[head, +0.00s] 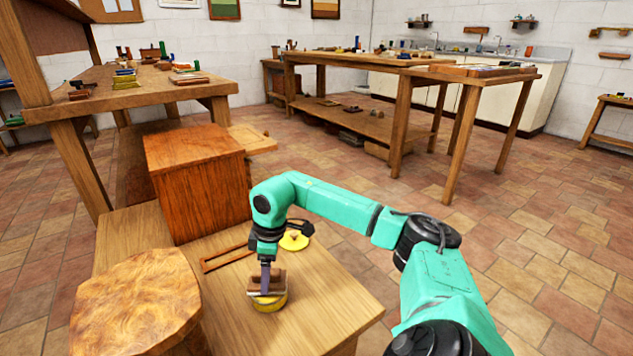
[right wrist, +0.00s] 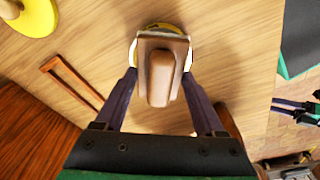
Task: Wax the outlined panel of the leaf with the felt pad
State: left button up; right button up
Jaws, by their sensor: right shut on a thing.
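My right gripper (head: 266,270) is shut on the brown felt pad (right wrist: 160,75), with a finger on each side of its block. The pad (head: 267,284) is over the mouth of a round yellow tin (head: 268,303), whose rim (right wrist: 152,28) shows around it in the right wrist view. I cannot tell whether its underside touches the contents. The tin stands on the light wood leaf (head: 325,305). A brown rectangular outline (head: 225,260) lies on the leaf left of the gripper, its right end hidden behind my arm. My left gripper does not show in the head view.
A reddish wooden box (head: 200,180) stands at the back left, and a burl wood slab (head: 137,300) is at the front left. The leaf's front right is clear. Workbenches with small items stand farther back.

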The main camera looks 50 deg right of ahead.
jog(key=shift+f, duration=0.75)
dwell(1.3)
jog(key=shift+r, duration=3.05)
